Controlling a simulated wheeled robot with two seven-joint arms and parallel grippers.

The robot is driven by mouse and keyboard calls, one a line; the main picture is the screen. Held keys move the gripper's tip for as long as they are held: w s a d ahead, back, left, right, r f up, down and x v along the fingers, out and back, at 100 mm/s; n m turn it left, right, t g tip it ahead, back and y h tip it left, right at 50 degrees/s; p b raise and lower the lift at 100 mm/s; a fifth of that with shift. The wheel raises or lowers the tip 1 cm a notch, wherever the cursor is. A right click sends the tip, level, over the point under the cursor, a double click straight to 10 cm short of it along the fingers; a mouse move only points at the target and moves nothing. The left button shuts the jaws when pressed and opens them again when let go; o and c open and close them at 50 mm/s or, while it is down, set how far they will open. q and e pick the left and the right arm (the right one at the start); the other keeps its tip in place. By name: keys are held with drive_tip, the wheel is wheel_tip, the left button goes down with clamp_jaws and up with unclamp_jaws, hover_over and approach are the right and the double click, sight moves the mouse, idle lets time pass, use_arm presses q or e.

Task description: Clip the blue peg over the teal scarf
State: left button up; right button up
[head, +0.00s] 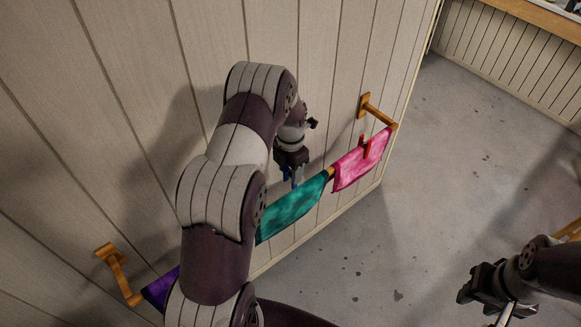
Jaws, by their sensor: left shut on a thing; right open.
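The teal scarf (291,208) hangs over a wooden rail along the plank wall, its left part hidden behind my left arm. My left gripper (293,178) points down just above the upper edge of the teal scarf. It is shut on the blue peg (286,174), of which only a small part shows between the fingers. Whether the peg touches the scarf or the rail cannot be told. My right gripper (482,292) is open at the lower right, over the floor and far from the scarf.
A pink scarf (358,164) with a red peg (365,147) hangs to the right on the rail. A purple scarf (161,289) shows at the lower left. Wooden brackets (366,105) hold the rail at the wall. The grey floor (440,150) to the right is clear.

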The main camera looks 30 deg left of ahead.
sight(290, 195)
use_arm(q)
drive_tip(key=shift+f+b, duration=3.25)
drive_tip(key=shift+f, duration=1.65)
drive_tip(key=shift+f, duration=0.25)
drive_tip(key=o, duration=1.1)
wheel_tip(290, 195, up, 13)
drive_tip(key=b, duration=0.2)
drive_tip(key=shift+f+b, duration=0.15)
drive_tip(key=shift+b, duration=0.2)
